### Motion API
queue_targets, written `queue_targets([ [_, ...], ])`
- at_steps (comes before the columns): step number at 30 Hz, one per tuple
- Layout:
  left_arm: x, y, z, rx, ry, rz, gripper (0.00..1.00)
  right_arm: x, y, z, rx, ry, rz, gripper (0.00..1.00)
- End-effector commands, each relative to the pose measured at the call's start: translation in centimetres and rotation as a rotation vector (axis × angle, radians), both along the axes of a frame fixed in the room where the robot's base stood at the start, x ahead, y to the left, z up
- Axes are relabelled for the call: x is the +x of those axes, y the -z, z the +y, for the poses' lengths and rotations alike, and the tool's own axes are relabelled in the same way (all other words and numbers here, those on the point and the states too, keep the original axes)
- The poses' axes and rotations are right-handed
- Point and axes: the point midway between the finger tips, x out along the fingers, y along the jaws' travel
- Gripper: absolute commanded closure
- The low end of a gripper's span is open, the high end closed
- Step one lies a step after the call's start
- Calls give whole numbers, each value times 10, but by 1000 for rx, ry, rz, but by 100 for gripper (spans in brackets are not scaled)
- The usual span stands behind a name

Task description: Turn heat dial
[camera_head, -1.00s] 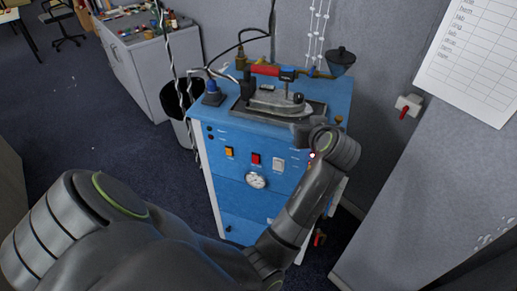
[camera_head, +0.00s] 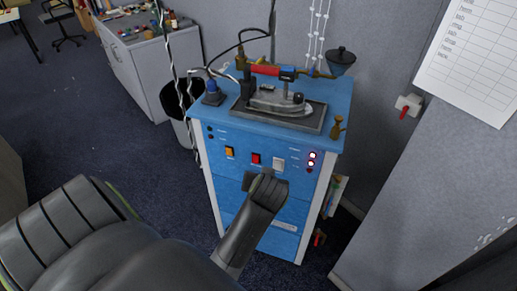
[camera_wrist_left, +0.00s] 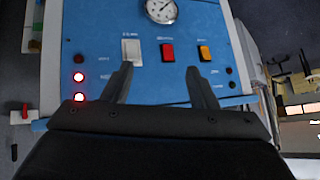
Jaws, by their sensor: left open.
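A grey iron (camera_head: 270,99) lies on a dark metal tray (camera_head: 310,124) on top of a blue cabinet. A small dark knob (camera_head: 298,97) shows on the iron; I cannot tell whether it is the heat dial, or how it is set. My left gripper (camera_head: 268,178) is in front of the cabinet's front panel, below the switches. In the left wrist view my left gripper (camera_wrist_left: 160,78) is open, with nothing between its fingers. A white rocker switch (camera_wrist_left: 131,51), a red switch (camera_wrist_left: 167,52) and a round gauge (camera_wrist_left: 161,10) lie beyond the fingertips. My right gripper is not in view.
An orange switch (camera_head: 229,152) is at the panel's left; lit indicator lights (camera_head: 312,156) are at its right. A wall stands close on the right.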

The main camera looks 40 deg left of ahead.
Motion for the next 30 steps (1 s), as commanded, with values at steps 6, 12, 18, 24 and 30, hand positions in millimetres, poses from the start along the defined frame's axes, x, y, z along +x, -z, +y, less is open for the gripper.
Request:
queue_targets([
  [6, -15, 11, 2, -10, 25, 33, 47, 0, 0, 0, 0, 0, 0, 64],
  [12, -16, 12, 2, -11, 30, 36, 47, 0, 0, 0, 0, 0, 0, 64],
  [18, -16, 11, 2, -6, 34, 37, 57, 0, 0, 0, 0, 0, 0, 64],
  [24, -5, 3, 8, 140, 175, 79, 60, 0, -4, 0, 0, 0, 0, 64],
  [30, 16, -16, 19, 484, 459, 191, 60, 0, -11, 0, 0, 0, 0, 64],
])
